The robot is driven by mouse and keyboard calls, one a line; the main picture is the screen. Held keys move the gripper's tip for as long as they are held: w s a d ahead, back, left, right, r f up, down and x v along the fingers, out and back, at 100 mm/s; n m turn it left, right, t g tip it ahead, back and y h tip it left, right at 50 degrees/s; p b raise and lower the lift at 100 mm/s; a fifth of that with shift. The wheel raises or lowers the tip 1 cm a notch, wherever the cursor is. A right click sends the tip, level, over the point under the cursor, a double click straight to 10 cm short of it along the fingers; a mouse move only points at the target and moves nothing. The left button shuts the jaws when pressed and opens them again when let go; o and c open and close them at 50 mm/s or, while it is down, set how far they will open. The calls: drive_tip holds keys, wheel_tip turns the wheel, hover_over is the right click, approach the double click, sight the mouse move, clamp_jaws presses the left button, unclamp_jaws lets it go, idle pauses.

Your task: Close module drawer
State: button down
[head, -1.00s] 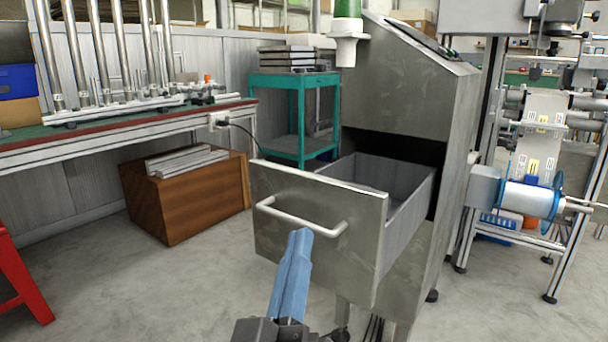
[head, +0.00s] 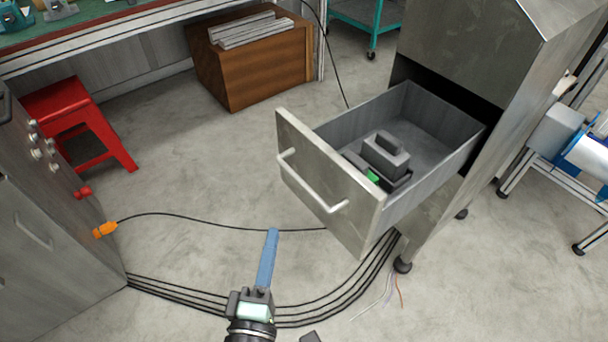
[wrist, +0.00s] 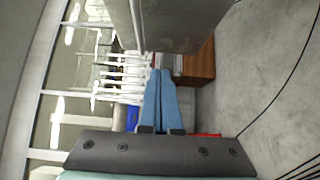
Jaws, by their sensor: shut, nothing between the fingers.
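The module drawer (head: 330,182) is pulled well out of the grey metal cabinet (head: 470,55) in the head view. Its front panel has a white bar handle (head: 313,183). A dark grey block-shaped device with a green spot (head: 385,157) lies inside the drawer. My gripper (head: 272,232) is shut and empty, its blue fingers pressed together. It is in front of and to the left of the drawer front, apart from the handle in the picture. In the wrist view the shut fingers (wrist: 160,72) point toward a grey metal panel at the top.
Black cables (head: 200,300) run across the floor below the drawer. A grey cabinet (head: 45,220) with an orange plug stands at left, near a red stool (head: 75,115). A wooden box (head: 250,65) stands behind. The floor left of the drawer is mostly clear.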

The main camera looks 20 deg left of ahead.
drive_tip(key=p, duration=0.2)
approach(303, 172)
drive_tip(key=w+a, duration=0.3)
drive_tip(key=shift+w+d+p, duration=0.35)
drive_tip(key=shift+w+d, duration=0.4)
drive_tip(key=shift+w, duration=0.4)
drive_tip(key=shift+w+d, duration=0.2)
drive_tip(key=shift+w, duration=0.1)
